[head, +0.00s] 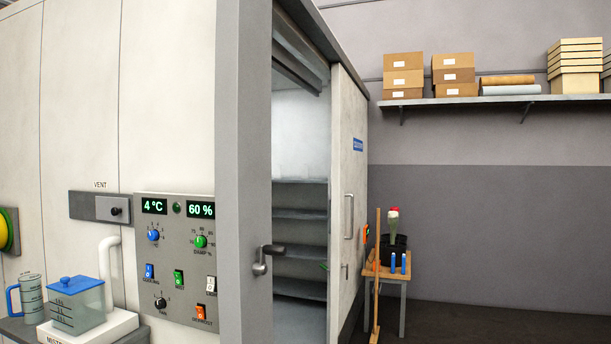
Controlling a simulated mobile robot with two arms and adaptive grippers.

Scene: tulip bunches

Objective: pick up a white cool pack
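I see no white cool pack that I can make out in the head view. Neither of my grippers is in view. A cold room stands open at the centre, with several grey shelves (300,214) inside. The part of the shelves that shows looks bare, and the rest is hidden behind the door frame and the wall.
The pale door (348,190) stands open. A control panel (178,262) is on the left wall. A blue-lidded container (78,304) and a jug (31,298) stand lower left. Right of the door, a small wooden table (387,273) holds a black bucket (394,246).

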